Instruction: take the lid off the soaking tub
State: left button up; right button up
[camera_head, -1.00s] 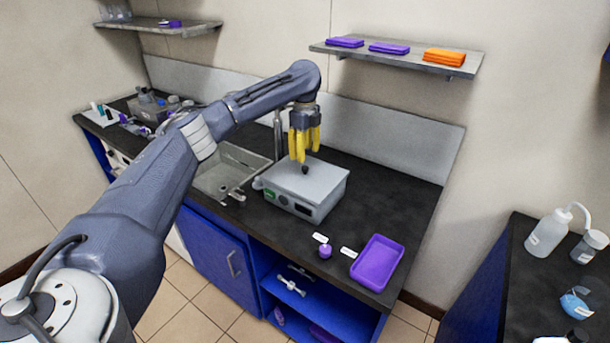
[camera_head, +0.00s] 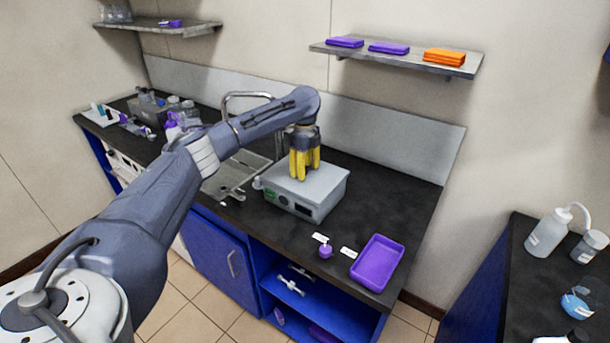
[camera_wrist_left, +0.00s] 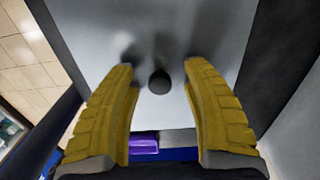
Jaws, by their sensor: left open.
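The soaking tub (camera_head: 318,212) is a grey box with a control panel on its front, standing on the dark counter. Its flat grey lid (camera_head: 334,182) is on it and also fills much of the left wrist view (camera_wrist_left: 100,40). A black round knob (camera_wrist_left: 159,82) stands on the lid. My left gripper (camera_head: 304,177) points down over the lid with yellow fingers. In the left wrist view the fingers are open (camera_wrist_left: 159,70), one on each side of the knob and apart from it. In the head view the fingers hide the knob. My right gripper is not in view.
A sink (camera_head: 232,178) lies left of the tub, with a faucet (camera_head: 228,100) behind. A purple tray (camera_head: 378,262) and small purple item (camera_head: 326,251) are at the right front. A shelf (camera_head: 400,58) with folded cloths hangs above. The counter right of the tub is clear.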

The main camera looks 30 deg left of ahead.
pick_arm(q)
jog(key=shift+c, duration=0.5)
grip_shut()
jog(key=shift+r, duration=0.1)
